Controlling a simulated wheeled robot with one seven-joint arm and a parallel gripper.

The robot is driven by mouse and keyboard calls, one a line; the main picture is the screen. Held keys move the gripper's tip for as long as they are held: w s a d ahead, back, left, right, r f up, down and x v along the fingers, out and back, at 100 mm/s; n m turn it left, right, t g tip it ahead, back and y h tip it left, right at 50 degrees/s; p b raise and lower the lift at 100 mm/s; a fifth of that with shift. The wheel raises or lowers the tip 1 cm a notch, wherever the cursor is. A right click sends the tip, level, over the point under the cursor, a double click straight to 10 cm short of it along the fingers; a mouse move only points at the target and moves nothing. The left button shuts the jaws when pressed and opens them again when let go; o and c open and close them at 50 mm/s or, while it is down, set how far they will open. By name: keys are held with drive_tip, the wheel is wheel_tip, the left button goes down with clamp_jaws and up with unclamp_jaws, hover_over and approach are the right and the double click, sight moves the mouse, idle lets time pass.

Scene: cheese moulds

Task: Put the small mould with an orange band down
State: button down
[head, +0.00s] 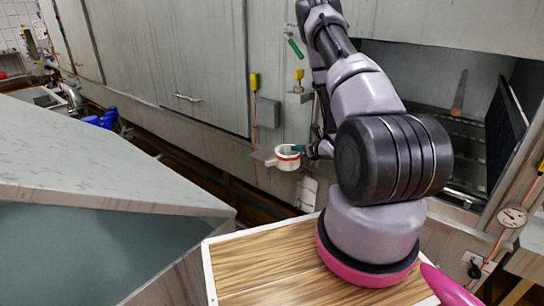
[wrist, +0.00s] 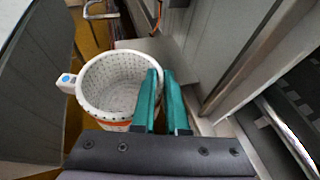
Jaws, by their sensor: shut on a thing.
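The small white mould with an orange band (head: 287,163) is held in the air beside the grey cabinet wall. It has a short handle on its left. In the wrist view the mould (wrist: 108,82) is seen from above, upright or nearly so, with an empty, perforated inside. My gripper (head: 301,149) is shut on the mould's right wall. In the wrist view its teal fingers (wrist: 160,73) lie on either side of the rim. What lies directly under the mould is hidden.
Grey cabinets (head: 170,60) stand behind. A dark open recess (head: 460,95) is at the right. Blue containers (head: 103,119) stand far left.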

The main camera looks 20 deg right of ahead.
drive_tip(key=s+d+y, duration=0.1)
drive_tip(key=s+d, duration=0.1)
drive_tip(key=d, duration=0.2)
drive_tip(key=shift+n+g, duration=0.3)
drive_tip(key=shift+n, duration=0.2)
drive_tip(key=w+a, duration=0.1)
drive_tip(key=w, duration=0.3)
drive_tip(key=w+a, duration=0.1)
drive_tip(key=w, duration=0.4)
drive_tip(key=w+a, duration=0.2)
drive_tip(key=w, duration=0.2)
drive_tip(key=shift+w+f, duration=0.2)
drive_tip(key=shift+f, duration=0.1)
drive_tip(key=x, duration=0.3)
drive_tip(key=shift+w+a+r, duration=0.1)
drive_tip(key=shift+w+r, duration=0.05)
drive_tip(key=shift+w, duration=0.05)
drive_tip(key=shift+f, duration=0.3)
drive_tip(key=shift+f, duration=0.1)
drive_tip(key=c, duration=0.9)
unclamp_jaws()
